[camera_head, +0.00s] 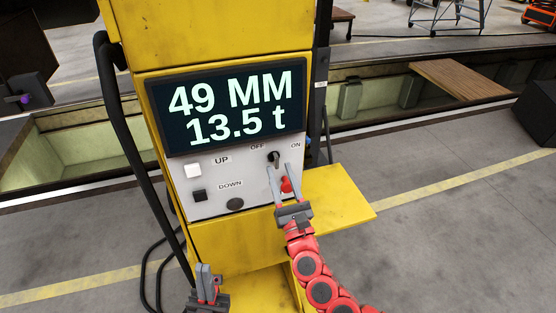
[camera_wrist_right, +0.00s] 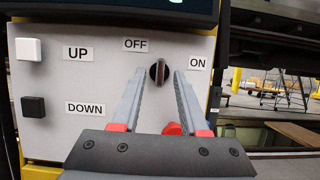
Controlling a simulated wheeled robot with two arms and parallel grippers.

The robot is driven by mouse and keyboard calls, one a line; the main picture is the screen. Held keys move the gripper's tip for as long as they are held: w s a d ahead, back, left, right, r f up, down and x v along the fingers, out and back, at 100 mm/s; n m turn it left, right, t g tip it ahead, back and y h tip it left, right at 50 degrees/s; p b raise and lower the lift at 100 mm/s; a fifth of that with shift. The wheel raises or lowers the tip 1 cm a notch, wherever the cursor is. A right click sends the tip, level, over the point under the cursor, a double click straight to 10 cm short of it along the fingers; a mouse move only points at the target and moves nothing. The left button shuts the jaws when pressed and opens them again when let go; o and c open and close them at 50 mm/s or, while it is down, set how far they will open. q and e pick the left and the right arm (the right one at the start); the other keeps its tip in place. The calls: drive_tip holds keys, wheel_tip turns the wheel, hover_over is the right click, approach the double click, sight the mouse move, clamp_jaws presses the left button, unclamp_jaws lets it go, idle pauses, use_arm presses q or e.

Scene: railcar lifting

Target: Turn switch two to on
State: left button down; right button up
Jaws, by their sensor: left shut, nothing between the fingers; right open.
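The switch (camera_head: 274,157) is a black rotary knob on the grey control panel (camera_head: 215,207), between the OFF label (camera_head: 258,147) and the ON label (camera_head: 296,145). In the right wrist view the knob (camera_wrist_right: 160,73) has its handle about upright, between OFF and ON. My right gripper (camera_head: 280,172) is open, its two fingers pointing at the panel just below the knob. In the right wrist view the fingers frame the knob from either side; contact cannot be told. My left gripper (camera_head: 206,272) is shut and empty at the bottom left, below the panel.
A display (camera_head: 228,108) reads 49 MM and 13.5 t. A white UP button (camera_head: 192,171), a black DOWN button (camera_head: 199,195) and a red knob (camera_head: 286,185) are on the panel. A yellow shelf (camera_head: 345,192) juts out at the right. A black cable hangs at the left.

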sight(275, 160)
drive_tip(key=shift+x, duration=1.35)
drive_tip(key=shift+c, duration=0.3)
clamp_jaws()
